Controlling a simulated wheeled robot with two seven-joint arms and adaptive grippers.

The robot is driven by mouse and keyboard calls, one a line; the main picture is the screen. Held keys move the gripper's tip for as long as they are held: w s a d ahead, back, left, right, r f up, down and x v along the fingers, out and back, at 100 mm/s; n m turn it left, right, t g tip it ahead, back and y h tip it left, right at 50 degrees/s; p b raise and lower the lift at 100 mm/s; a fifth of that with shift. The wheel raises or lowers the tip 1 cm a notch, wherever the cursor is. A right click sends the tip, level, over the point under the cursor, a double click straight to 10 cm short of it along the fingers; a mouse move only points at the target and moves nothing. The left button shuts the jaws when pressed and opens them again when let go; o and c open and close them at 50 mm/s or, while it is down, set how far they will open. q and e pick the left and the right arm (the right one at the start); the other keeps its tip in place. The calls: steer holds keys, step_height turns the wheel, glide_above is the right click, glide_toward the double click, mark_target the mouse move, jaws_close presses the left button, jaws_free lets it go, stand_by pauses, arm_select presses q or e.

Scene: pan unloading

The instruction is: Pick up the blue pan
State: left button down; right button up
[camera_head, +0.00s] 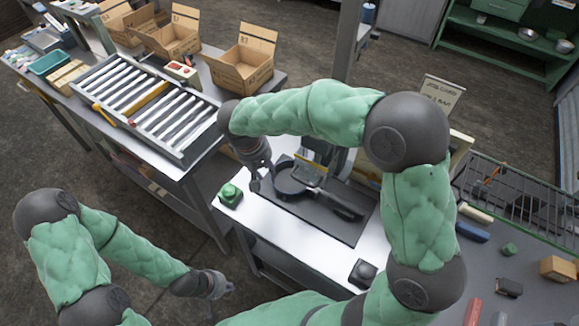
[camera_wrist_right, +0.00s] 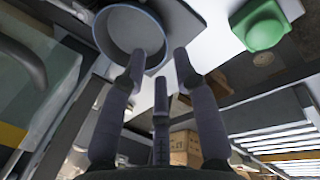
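The pan (camera_head: 290,182) lies on a dark mat (camera_head: 338,222) on the white-topped table, its dark handle pointing to the lower right. In the right wrist view the pan (camera_wrist_right: 128,28) shows a bluish rim. My right gripper (camera_head: 262,179) is just left of the pan's rim, pointing down. In the right wrist view my right gripper (camera_wrist_right: 158,60) has its fingers apart, one overlapping the pan and another beside its rim. Nothing is clearly held. My left gripper (camera_head: 222,288) hangs low, away from the pan; its fingers are too small to judge.
A green button-like object (camera_head: 230,194) stands close left of the mat; it also shows in the right wrist view (camera_wrist_right: 262,24). A yellow-edged item (camera_head: 311,173) stands behind the pan. A roller conveyor (camera_head: 150,104) and cardboard boxes (camera_head: 242,68) are at upper left. My right arm hides part of the table.

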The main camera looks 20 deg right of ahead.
steer(key=b+x, duration=0.1)
steer(key=x, duration=0.4)
steer(key=shift+d+f, duration=0.1)
steer(key=shift+f, duration=0.2)
steer(key=shift+d+f, duration=0.1)
steer(key=shift+f, duration=0.3)
steer(key=b+x, duration=0.1)
steer(key=x, duration=0.3)
steer(key=shift+d+f+b, duration=0.1)
steer(key=shift+f+b, duration=0.05)
steer(key=shift+b, duration=0.15)
jaws_close()
